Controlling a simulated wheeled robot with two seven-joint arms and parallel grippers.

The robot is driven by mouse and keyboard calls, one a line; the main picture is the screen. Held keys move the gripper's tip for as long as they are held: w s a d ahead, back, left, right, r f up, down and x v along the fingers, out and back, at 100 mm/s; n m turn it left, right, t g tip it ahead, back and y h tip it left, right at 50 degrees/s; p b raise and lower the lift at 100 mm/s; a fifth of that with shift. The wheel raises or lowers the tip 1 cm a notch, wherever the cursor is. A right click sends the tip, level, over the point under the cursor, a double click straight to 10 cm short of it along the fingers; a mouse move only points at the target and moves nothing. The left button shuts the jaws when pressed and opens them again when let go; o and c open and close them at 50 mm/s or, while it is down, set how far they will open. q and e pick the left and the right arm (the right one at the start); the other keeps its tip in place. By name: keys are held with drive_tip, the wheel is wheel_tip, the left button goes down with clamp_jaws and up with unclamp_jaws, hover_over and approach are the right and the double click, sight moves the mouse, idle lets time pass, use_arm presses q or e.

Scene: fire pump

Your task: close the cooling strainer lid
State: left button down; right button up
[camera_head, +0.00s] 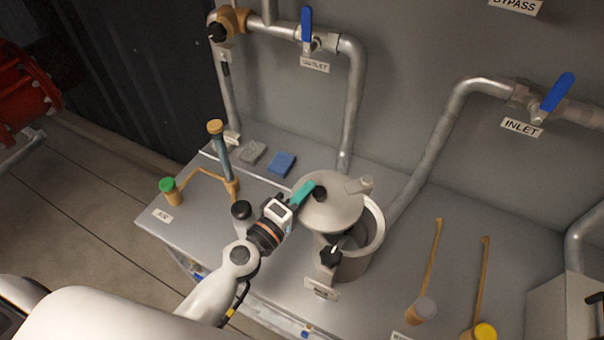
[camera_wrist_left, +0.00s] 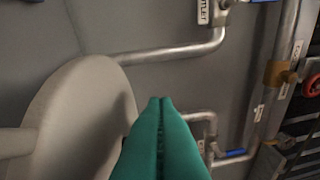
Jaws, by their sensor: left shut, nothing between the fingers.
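The cooling strainer is a grey round pot (camera_head: 350,262) on the grey bench. Its lid (camera_head: 333,207) is a grey disc with a black knob, swung partly aside so part of the pot's open rim shows at the right. The lid also fills the left of the left wrist view (camera_wrist_left: 75,125). My left gripper (camera_head: 304,192) has teal fingers, shut and empty, at the lid's left edge by the black knob. In the left wrist view the shut fingers (camera_wrist_left: 160,135) overlap the lid's right edge; contact cannot be told. My right gripper is not in view.
Pipes with blue-handled outlet (camera_head: 307,25) and inlet (camera_head: 557,95) valves run along the wall. A blue block (camera_head: 282,164) and a grey block (camera_head: 252,152) lie behind my left gripper. A black knob (camera_head: 331,257) stands at the pot's front.

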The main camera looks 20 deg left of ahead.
sight(320, 222)
use_arm(q)
drive_tip(key=s+d+n+y, duration=0.2)
drive_tip(key=s+d+y, duration=0.1)
drive_tip(key=shift+t, duration=0.4)
drive_tip(key=shift+s+d+p, duration=0.4)
drive_tip(key=shift+s+d, duration=0.35)
drive_tip(key=shift+d, duration=0.2)
drive_tip(key=shift+w+a, duration=0.1)
